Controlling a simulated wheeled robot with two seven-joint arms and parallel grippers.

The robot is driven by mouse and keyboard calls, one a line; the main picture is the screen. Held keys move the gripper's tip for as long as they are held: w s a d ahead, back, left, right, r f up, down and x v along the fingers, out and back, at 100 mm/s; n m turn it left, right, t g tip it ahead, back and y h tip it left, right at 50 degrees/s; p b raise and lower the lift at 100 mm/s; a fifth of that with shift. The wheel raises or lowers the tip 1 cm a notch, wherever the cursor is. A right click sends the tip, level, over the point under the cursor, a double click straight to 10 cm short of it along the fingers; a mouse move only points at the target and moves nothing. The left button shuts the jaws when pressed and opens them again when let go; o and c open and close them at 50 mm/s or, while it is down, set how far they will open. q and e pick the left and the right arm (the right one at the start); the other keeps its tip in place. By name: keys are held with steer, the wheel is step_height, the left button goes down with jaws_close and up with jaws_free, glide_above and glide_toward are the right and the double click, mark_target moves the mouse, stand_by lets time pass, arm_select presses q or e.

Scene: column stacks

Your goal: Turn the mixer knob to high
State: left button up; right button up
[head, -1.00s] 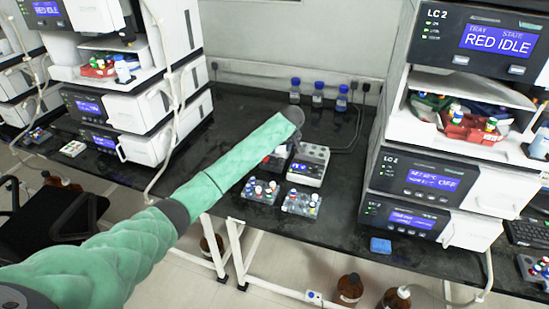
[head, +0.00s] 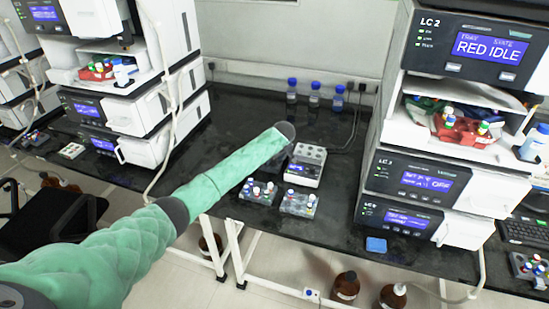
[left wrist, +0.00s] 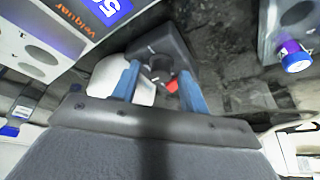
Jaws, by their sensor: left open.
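In the left wrist view a dark grey body with a round hollow, which looks like the mixer (left wrist: 165,45), lies just beyond the fingertips of my left gripper (left wrist: 160,68). The two blue fingers are apart, with nothing clearly held between them. A small red part (left wrist: 172,86) shows between the fingers; I cannot tell whether it is the knob. In the head view my left forearm reaches over the bench, and its end hides the gripper and most of the mixer. The knob's setting cannot be read. My right gripper is not in view.
A white block heater (head: 305,166) stands right of my arm's end. Two vial racks (head: 259,192) (head: 298,203) sit in front. Several blue-capped bottles (head: 314,100) stand at the back. Instrument stacks rise at left (head: 150,105) and right (head: 440,185).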

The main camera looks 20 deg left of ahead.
arm_select(q)
steer(key=shift+c, duration=0.4)
jaws_close()
